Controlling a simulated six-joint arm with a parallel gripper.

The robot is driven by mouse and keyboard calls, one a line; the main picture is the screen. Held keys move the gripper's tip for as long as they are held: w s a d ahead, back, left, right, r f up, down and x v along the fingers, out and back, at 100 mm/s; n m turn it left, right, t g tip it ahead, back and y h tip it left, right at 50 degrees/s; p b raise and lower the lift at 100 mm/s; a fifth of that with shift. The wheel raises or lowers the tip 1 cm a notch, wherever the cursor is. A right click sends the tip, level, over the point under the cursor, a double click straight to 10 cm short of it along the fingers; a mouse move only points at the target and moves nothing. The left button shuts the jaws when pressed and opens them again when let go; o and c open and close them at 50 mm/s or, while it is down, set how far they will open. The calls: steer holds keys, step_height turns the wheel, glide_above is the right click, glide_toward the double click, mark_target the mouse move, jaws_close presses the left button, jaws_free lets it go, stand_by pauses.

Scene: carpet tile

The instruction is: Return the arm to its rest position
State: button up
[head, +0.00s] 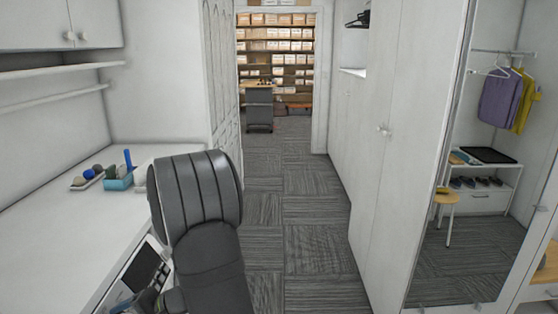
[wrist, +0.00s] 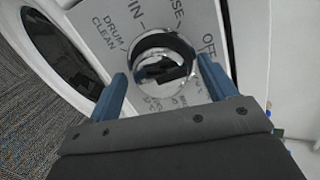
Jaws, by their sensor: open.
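In the wrist view my gripper (wrist: 162,72) is open, with one blue finger on each side of a round shiny knob (wrist: 165,62). I cannot tell whether the fingers touch it. The knob sits on a white control panel (wrist: 115,18) with printed words, among them "DRUM CLEAN" and "OFF". A round dark door (wrist: 68,55) with a white rim is to its left. I cannot make out my gripper clearly in the head view.
A tray of small items (head: 88,178) and a teal box (head: 118,183) lie on the counter. White cabinets (head: 375,160) line the right. The carpeted aisle (head: 310,200) is clear.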

steer(key=shift+d, duration=0.1)
steer(key=v, duration=1.7)
steer(key=x, duration=1.7)
steer(key=shift+s, duration=0.1)
steer(key=m, duration=0.7)
steer(key=shift+m+y, duration=0.3)
steer(key=shift+y, duration=0.1)
steer(key=m, duration=0.3)
steer(key=shift+m, duration=0.3)
steer(key=m, duration=0.4)
steer(key=shift+m, duration=0.3)
